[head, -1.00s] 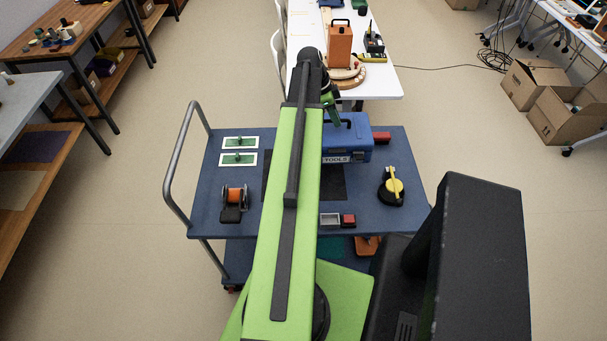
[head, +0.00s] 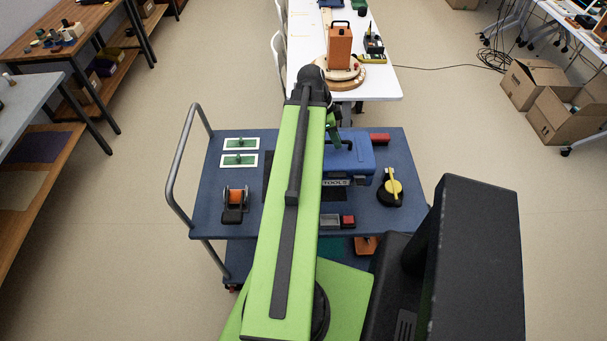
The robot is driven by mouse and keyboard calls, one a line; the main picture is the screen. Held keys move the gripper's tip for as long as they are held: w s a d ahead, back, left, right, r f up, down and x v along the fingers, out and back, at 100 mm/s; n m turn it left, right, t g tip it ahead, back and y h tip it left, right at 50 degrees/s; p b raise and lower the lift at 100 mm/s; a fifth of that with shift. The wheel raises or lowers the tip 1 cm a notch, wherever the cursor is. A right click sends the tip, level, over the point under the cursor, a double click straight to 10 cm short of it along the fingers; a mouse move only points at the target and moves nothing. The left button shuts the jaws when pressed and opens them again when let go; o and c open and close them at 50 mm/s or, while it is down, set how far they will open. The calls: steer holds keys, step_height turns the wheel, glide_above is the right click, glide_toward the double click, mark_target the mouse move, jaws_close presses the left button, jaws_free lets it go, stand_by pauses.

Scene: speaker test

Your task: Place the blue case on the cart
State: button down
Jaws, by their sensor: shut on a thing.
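The blue case (head: 362,158), with a "TOOLS" label on its near side, is at or just over the middle of the cart top (head: 405,152). I cannot tell whether it rests on the top or hangs slightly above it. My gripper (head: 335,142) is at the case's handle and is shut on it; the arm hides the fingertips and the left part of the case. A dark mat (head: 334,202) on the cart shows in front of and left of the case, partly covered by my arm.
On the cart, an orange spool (head: 235,198) and two white-framed green plates (head: 240,143) lie left. A white table (head: 385,85) stands behind.

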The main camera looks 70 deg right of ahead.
steer(key=shift+w+d+f+b, duration=0.1)
steer(key=shift+w+f+b, duration=0.15)
steer(key=shift+b, duration=0.1)
steer(key=w+f+b, duration=0.2)
steer(key=w, duration=0.1)
steer(key=w+d+f+b, duration=0.1)
steer(key=w+f+b, duration=0.1)
steer(key=w, duration=0.1)
steer(key=w+f+b, duration=0.2)
steer(key=w, duration=0.2)
steer(key=shift+d+f, duration=0.15)
steer(key=shift+d, duration=0.25)
steer(key=shift+w+f, duration=0.1)
steer(key=shift+w, duration=0.4)
step_height(320, 180, down, 4)
steer(key=b, duration=0.4)
steer(key=shift+f+b, duration=0.2)
steer(key=shift+b, duration=0.2)
steer(key=shift+r, duration=0.2)
steer(key=shift+f, duration=0.15)
steer(key=c, duration=1.5)
jaws_free()
